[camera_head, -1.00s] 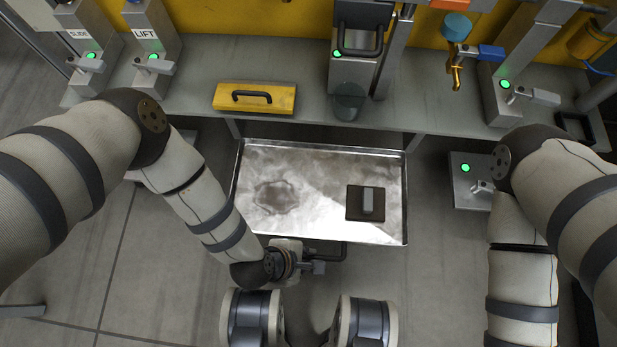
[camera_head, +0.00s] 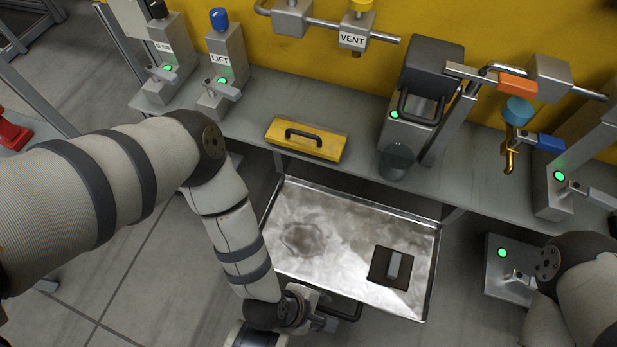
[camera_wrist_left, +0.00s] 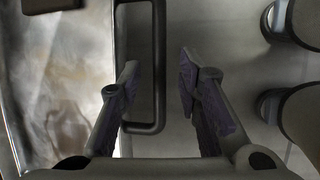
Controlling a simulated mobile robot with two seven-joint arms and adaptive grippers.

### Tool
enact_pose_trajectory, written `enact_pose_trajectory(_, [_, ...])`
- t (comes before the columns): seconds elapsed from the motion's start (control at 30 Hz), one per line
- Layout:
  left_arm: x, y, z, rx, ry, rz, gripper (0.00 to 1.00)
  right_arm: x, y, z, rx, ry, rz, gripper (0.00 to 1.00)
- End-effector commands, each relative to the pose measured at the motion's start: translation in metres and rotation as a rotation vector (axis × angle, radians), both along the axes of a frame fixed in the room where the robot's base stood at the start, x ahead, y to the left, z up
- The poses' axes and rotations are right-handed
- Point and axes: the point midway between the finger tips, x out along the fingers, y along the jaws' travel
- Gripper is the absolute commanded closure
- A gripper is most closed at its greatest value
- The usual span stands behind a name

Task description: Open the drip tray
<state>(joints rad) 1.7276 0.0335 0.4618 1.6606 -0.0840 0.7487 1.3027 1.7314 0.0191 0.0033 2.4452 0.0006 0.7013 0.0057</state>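The drip tray (camera_head: 345,222) is a shallow, shiny metal tray with a stained floor. It stands out from under the bench, its back edge near the bench front. Its dark bar handle (camera_head: 347,309) is on the near side and shows upright in the left wrist view (camera_wrist_left: 158,60). My left gripper (camera_head: 326,318) is at this handle, partly hidden by its own wrist. In the left wrist view the two fingers (camera_wrist_left: 158,72) are apart, with the handle bar between them; neither visibly grips it. My right arm shows at the lower right, but its gripper is not in view.
A dark square block (camera_head: 391,267) lies in the tray. The grey bench (camera_head: 300,95) carries a yellow plate with a handle (camera_head: 306,138), a clear cup (camera_head: 396,162) and several lever stations. A floor plate with a green light (camera_head: 508,270) stands right of the tray.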

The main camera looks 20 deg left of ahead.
Motion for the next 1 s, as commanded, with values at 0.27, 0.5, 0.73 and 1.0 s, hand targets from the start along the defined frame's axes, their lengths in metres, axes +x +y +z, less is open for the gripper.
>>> enact_pose_trajectory(0.27, [-0.011,0.024,0.056,0.000,0.002,0.002,0.69,0.000,0.000,0.000,0.000,0.000,0.000,0.60])
enact_pose_trajectory(0.5, [-0.020,0.043,0.100,0.001,0.002,0.002,0.69,0.000,0.000,0.000,0.000,0.000,0.000,0.60])
enact_pose_trajectory(0.73, [-0.021,0.046,0.108,0.001,0.000,0.000,0.69,0.000,0.000,0.000,0.000,0.000,0.000,0.60])
enact_pose_trajectory(1.0, [-0.021,0.046,0.107,0.001,0.000,0.000,0.69,0.000,0.000,0.000,0.000,-0.001,0.000,0.60])
